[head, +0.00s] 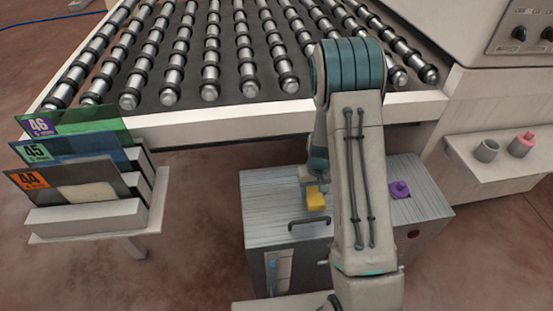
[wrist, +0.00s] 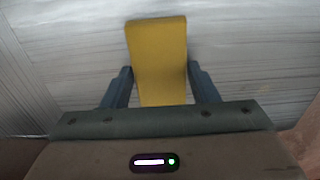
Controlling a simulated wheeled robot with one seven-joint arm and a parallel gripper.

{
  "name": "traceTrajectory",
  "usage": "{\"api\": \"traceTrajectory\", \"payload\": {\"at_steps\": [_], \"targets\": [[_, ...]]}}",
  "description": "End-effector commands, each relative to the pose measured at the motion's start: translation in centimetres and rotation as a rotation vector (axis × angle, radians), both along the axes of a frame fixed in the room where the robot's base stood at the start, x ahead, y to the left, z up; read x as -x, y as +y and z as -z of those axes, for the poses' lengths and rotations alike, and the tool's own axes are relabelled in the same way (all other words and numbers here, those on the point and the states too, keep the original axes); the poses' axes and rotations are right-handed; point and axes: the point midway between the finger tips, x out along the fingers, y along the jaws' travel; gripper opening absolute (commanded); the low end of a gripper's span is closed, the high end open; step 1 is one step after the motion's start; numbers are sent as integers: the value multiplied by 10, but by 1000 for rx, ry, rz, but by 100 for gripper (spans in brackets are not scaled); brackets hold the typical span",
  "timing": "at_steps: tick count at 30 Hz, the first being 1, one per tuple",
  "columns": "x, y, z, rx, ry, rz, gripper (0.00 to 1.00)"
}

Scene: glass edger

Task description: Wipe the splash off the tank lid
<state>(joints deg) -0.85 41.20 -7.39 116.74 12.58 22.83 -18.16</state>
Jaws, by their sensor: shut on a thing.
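The tank lid (head: 262,195) is a grey, streaked flat top on the tank under the roller table. A dark handle (head: 309,223) stands near its front edge. My gripper (head: 311,187) is over the lid, partly hidden by my arm in the head view. In the wrist view my gripper (wrist: 160,88) is shut on a yellow block-like sponge (wrist: 158,50), with one dark finger on each side. The yellow sponge also shows in the head view (head: 316,199), at or just above the lid. I cannot make out a distinct splash; my arm hides part of the lid.
A purple knobbed object (head: 400,189) sits on the tank's right part. The roller table (head: 250,112) overhangs behind. A rack with numbered glass panes (head: 85,215) stands left. A shelf at right holds a grey cup (head: 486,151) and a pink-topped container (head: 521,145).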

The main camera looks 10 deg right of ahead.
Motion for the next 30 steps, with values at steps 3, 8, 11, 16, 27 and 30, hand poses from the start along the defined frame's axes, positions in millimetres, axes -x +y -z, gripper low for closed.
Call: {"api": "traceTrajectory", "payload": {"at_steps": [3,8,11,16,27,30], "targets": [[1,0,-7,0,-1,0,35],[1,-1,-31,-1,-1,3,35],[1,-1,-41,0,-2,4,35],[1,-1,-56,0,0,2,35],[1,0,-80,0,-1,2,35],[1,0,-82,0,0,2,35]]}}
